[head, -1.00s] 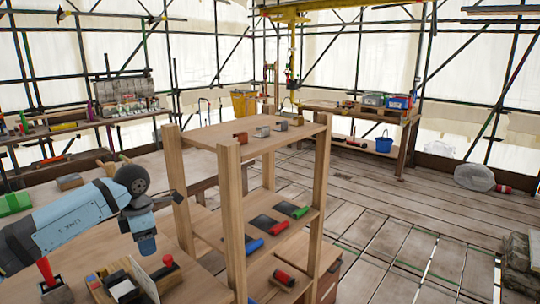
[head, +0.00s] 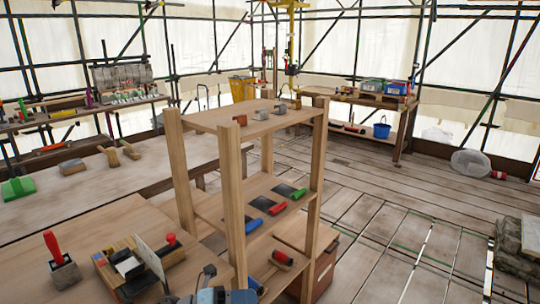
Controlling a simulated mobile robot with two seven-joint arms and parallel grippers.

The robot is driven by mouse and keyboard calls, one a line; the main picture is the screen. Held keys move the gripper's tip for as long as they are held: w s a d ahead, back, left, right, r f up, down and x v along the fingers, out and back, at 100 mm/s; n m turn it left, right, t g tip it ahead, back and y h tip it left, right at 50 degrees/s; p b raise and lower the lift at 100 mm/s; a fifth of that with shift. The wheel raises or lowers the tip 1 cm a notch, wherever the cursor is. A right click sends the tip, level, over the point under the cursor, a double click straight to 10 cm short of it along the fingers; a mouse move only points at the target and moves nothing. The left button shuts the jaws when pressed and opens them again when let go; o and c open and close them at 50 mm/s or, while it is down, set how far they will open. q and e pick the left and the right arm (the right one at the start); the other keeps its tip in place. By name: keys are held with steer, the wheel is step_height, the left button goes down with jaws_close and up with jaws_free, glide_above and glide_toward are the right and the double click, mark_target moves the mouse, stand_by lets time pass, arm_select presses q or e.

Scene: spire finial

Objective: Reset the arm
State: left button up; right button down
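Only a small part of one of my arms shows, a blue and dark piece (head: 215,295) at the bottom edge of the head view. It is in front of the near workbench (head: 100,230) and the wooden shelf rack (head: 236,200). A short dark part sticks up from it. The fingers of my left gripper cannot be made out there, and nothing held can be seen. My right arm and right gripper do not show.
A wooden caddy (head: 112,268) and a red-handled tool (head: 64,273) stand on the near bench. The rack holds blocks on top and coloured rollers on its middle shelf. The plank floor (head: 390,215) at right is mostly open.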

arm_select(q)
steer(key=s+a+f+n+t+y, duration=0.3)
steer(key=s+a+f+n+y, duration=0.4)
steer(key=n, duration=0.5)
steer(key=s+a+f+n+t+y, duration=0.3)
steer(key=s+f+n, duration=0.2)
steer(key=f+n, duration=0.45)
steer(key=s+a+f+n+t+y, duration=0.35)
steer(key=s+f+n+y, duration=0.3)
steer(key=n, duration=0.65)
step_height(320, 180, up, 12)
steer(key=s+a+p, duration=0.1)
steer(key=p, duration=1.2)
steer(key=shift+a+f+g+h, duration=0.25)
steer(key=shift+a+g+h, duration=0.1)
steer(key=shift+g, duration=0.1)
